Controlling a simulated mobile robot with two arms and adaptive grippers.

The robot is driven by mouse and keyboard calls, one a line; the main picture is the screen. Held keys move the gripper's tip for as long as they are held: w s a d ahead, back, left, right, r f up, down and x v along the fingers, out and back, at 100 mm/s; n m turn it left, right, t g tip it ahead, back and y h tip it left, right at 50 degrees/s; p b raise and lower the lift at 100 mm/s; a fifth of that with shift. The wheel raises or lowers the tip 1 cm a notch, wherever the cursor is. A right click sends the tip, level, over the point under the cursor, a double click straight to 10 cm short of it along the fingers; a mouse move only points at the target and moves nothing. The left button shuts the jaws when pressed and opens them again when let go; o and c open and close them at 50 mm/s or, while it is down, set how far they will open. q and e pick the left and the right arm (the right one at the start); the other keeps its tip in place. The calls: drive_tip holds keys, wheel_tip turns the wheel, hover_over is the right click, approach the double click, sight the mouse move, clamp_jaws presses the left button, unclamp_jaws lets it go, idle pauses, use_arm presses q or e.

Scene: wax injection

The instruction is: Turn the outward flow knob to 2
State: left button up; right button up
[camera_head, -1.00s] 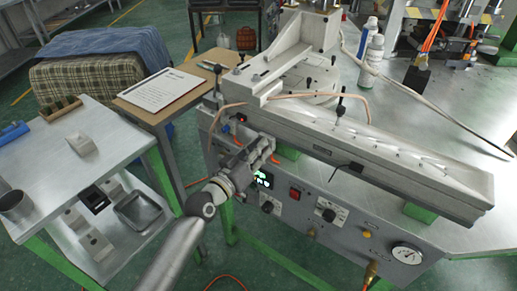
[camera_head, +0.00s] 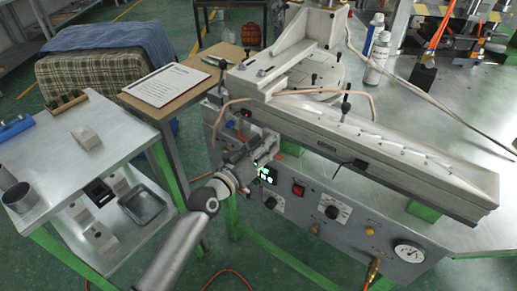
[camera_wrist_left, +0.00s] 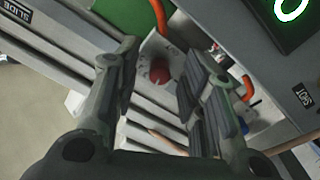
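My left gripper (camera_head: 270,152) is at the left end of the machine, in front of its control panel (camera_head: 350,228). In the left wrist view its two fingers (camera_wrist_left: 155,95) are apart, with nothing gripped. A round red knob (camera_wrist_left: 160,72) on a pale bracket shows in the gap, beyond the fingers. A small red part (camera_head: 247,114) also shows above the gripper in the head view. The panel carries a black knob (camera_head: 271,203) and a dial knob (camera_head: 332,212). I cannot read which is the outward flow knob or any knob's setting. My right gripper is out of view.
A lit green display (camera_head: 267,174), a red switch (camera_head: 298,190) and a pressure gauge (camera_head: 409,251) are on the panel. Orange tubing (camera_wrist_left: 159,15) and a blue fitting (camera_wrist_left: 251,102) lie close to the fingers. A side cart (camera_head: 120,150) stands left.

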use_arm(q)
drive_tip(key=v, duration=1.2)
